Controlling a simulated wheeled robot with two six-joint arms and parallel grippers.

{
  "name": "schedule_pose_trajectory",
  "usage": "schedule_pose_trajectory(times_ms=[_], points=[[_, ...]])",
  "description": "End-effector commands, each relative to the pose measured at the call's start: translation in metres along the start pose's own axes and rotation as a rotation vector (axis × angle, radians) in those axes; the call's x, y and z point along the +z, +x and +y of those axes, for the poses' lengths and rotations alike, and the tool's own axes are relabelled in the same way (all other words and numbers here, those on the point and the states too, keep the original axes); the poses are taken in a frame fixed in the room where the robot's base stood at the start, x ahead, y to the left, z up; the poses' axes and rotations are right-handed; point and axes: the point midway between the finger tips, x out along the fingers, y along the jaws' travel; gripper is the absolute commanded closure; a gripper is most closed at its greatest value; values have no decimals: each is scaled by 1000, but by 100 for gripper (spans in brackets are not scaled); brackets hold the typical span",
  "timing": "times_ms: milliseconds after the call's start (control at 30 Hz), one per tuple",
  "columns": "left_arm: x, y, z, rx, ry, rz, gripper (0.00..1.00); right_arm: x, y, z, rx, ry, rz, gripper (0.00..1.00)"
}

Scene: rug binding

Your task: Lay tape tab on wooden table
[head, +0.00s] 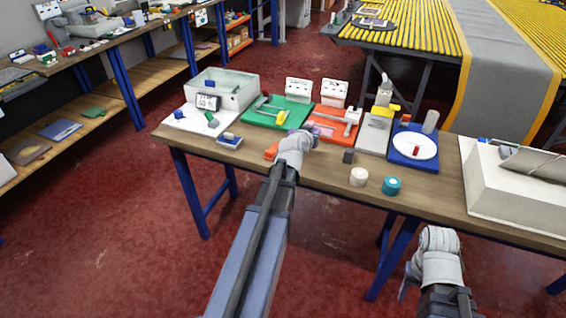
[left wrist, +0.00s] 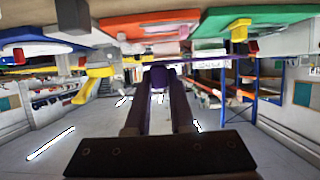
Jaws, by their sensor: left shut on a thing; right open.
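The wooden table (head: 330,178) runs across the middle of the head view, and its surface shows upside down at the top left of the left wrist view. My left gripper (head: 300,135) is over the table, in front of the red-orange board (head: 338,122). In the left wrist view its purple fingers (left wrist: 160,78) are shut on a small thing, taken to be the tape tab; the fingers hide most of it. I cannot tell whether it touches the table. My right gripper (head: 408,282) is open, low in front of the table at the right; its fingers are mostly hidden.
A green board (head: 262,118), a blue board with a white disc (head: 413,146), a dark block (head: 348,157), a white roll (head: 359,177) and a teal roll (head: 391,186) are on the table. A large white block (head: 500,190) fills its right end. Bare wood shows along the front edge.

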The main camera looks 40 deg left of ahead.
Motion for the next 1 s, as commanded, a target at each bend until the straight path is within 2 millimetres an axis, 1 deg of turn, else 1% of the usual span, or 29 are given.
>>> schedule_pose_trajectory(times_ms=[33,233,367,700,767,933,1000], points=[[8,2,3,0,2,0,100,0,8,-1,0,0,0,50],[8,2,4,-1,0,0,100,0,8,-1,0,0,0,50],[17,6,4,-1,0,0,100,-1,18,-2,0,0,0,50],[63,25,4,-1,0,0,100,-4,67,-6,0,-1,0,50],[66,26,4,-1,0,0,100,-4,71,-7,0,-1,0,50],[65,26,4,0,0,0,100,-4,70,-6,0,-1,0,50],[68,27,4,0,0,0,100,-4,73,-7,0,-1,0,50]])
